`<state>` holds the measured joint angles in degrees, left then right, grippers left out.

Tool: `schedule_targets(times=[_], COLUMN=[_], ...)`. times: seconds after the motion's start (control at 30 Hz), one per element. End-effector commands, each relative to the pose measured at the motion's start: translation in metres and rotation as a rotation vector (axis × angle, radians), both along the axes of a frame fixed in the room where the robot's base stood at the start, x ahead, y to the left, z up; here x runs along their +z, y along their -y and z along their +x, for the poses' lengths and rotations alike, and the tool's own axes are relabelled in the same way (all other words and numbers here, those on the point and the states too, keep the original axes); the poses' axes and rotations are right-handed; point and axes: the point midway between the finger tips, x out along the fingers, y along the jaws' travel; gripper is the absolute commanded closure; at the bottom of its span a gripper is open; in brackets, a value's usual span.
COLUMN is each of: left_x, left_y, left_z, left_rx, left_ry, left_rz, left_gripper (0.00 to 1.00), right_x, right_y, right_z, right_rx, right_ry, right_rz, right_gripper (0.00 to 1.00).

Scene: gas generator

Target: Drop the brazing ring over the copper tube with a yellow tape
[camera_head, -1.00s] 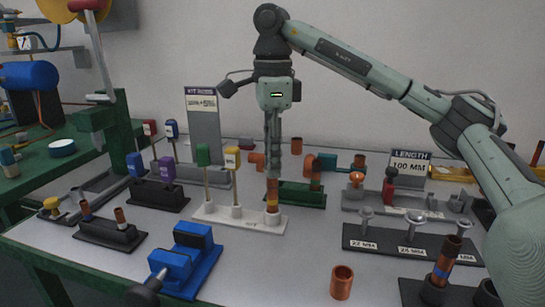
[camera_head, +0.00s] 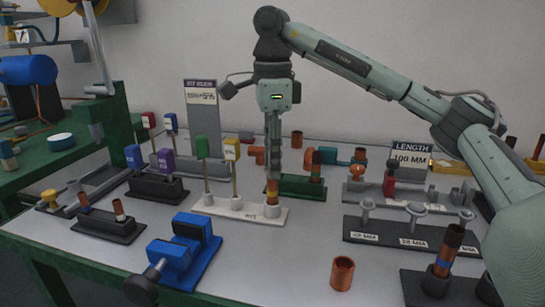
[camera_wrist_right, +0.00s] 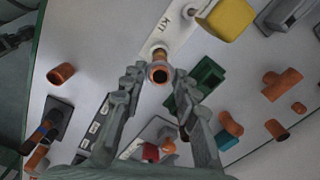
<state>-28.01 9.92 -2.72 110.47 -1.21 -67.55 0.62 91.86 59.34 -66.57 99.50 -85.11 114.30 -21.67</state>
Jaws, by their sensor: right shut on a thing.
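The copper tube (camera_head: 272,188) with the yellow tape stands upright in the round socket at the right end of the white kit rack. My right gripper (camera_head: 273,177) points straight down directly above it, fingertips at its top. In the right wrist view, the fingertips (camera_wrist_right: 158,74) are on both sides of a copper-coloured ring-shaped rim, which looks like the brazing ring (camera_wrist_right: 158,64), in line with the tube. Whether it is around the tube or just above it I cannot tell. My left gripper is not in view.
A green fixture (camera_head: 300,187) stands close behind. A loose copper coupling (camera_head: 342,273) and a blue vise (camera_head: 185,255) are in front.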

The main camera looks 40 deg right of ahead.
Motion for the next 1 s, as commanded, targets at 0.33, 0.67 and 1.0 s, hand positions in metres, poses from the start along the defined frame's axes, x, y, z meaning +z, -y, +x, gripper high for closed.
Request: schedule_targets(times=[0.33,0.67,1.0], left_x=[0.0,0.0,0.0], left_y=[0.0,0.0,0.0], left_z=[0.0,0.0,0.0], left_rx=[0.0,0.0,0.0], left_ry=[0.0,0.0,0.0], left_rz=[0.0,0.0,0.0], left_gripper=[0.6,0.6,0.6], right_x=[0.0,0.0,0.035], right_y=[0.0,0.0,0.0], right_z=[0.0,0.0,0.0], right_rx=[0.0,0.0,0.0], right_ry=[0.0,0.0,0.007], right_rz=[0.0,0.0,0.0], right_gripper=[0.55,0.46,0.46])
